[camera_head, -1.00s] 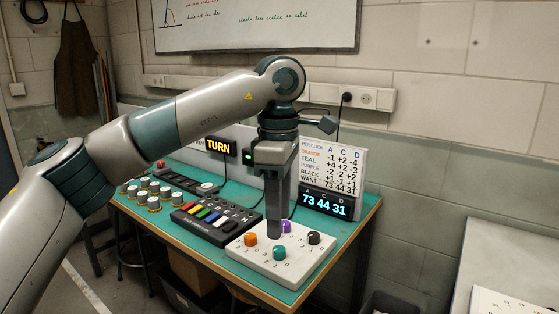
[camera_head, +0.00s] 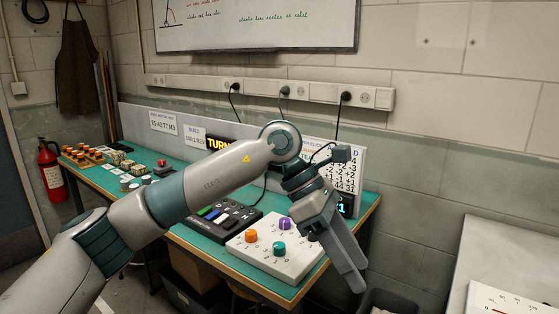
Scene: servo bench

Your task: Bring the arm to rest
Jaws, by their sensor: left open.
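My left arm (camera_head: 205,190) reaches in from the left across the bench. My left gripper (camera_head: 352,275) is open and empty, tilted down and to the right. In the picture it hangs past the right side of the white knob box (camera_head: 278,264) and looks clear of it. The orange knob (camera_head: 250,236), teal knob (camera_head: 279,249) and purple knob (camera_head: 284,223) show on the box. The black knob is hidden or nearly hidden behind the gripper. My right gripper is not in view.
The green bench top (camera_head: 197,243) holds a black button panel (camera_head: 217,217). The sign board (camera_head: 350,167) and number display (camera_head: 345,205) are partly covered by my arm. A dark bin (camera_head: 388,303) stands on the floor at right. A pale table (camera_head: 510,255) is at far right.

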